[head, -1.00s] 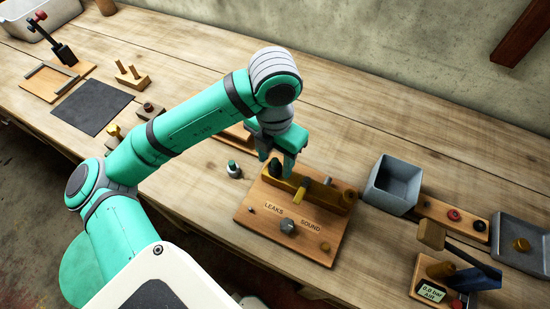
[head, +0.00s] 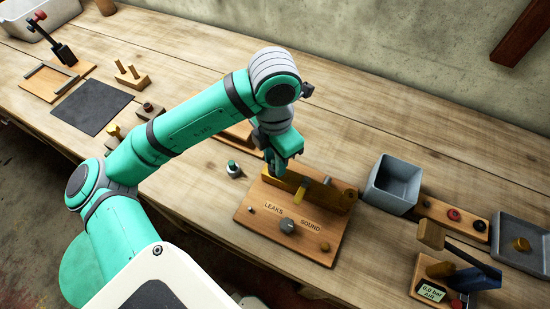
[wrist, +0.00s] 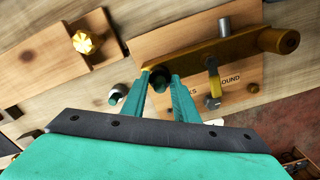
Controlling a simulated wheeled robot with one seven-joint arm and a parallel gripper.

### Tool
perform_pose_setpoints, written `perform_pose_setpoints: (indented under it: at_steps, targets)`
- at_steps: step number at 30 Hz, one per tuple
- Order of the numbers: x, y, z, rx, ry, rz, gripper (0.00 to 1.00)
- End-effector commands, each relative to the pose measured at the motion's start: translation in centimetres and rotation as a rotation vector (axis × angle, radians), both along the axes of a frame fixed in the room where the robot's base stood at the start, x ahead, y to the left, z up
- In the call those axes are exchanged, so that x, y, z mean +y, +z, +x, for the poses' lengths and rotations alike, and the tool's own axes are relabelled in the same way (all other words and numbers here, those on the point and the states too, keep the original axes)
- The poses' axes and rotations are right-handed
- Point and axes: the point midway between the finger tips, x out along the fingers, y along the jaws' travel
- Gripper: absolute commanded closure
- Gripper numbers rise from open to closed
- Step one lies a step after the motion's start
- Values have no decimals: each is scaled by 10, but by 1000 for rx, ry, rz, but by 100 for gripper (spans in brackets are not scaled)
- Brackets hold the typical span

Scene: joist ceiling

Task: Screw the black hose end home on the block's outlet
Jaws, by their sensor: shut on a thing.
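The brass block (head: 335,199) lies on a wooden board (head: 257,228) labelled LEAKS and SOUND. It also shows in the wrist view (wrist: 215,52). My gripper (head: 274,168) points down at the block's left end. In the wrist view my gripper (wrist: 160,80) has its two fingers on either side of the black hose end (wrist: 158,73) and is shut on it. The hose end sits at the block's left end, where the outlet is hidden. I cannot tell how far it is screwed on. In the head view the fingers hide the hose end.
A small green-topped fitting (head: 233,169) stands just left of the board. A grey bin (head: 393,184) stands to the right, near a gauge stand (head: 436,286) reading 0.0 bar. A brass lever (head: 299,196) and a grey knob (head: 288,226) stand out near the block.

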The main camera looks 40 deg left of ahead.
Motion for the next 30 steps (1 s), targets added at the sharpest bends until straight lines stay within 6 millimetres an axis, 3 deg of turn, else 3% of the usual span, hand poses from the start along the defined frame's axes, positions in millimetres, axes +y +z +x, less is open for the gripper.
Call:
perform_pose_setpoints:
  at_steps: [9, 10, 12, 23, 30]
  targets:
    - [1, 1, 0, -2, -75, 2, 100]
    - [1, 1, 0, -2, -75, 3, 69]
    - [1, 1, 0, -2, -74, 2, 52]
    - [0, 4, 0, -2, -73, 2, 52]
    - [1, 37, 0, -3, -72, 6, 52]
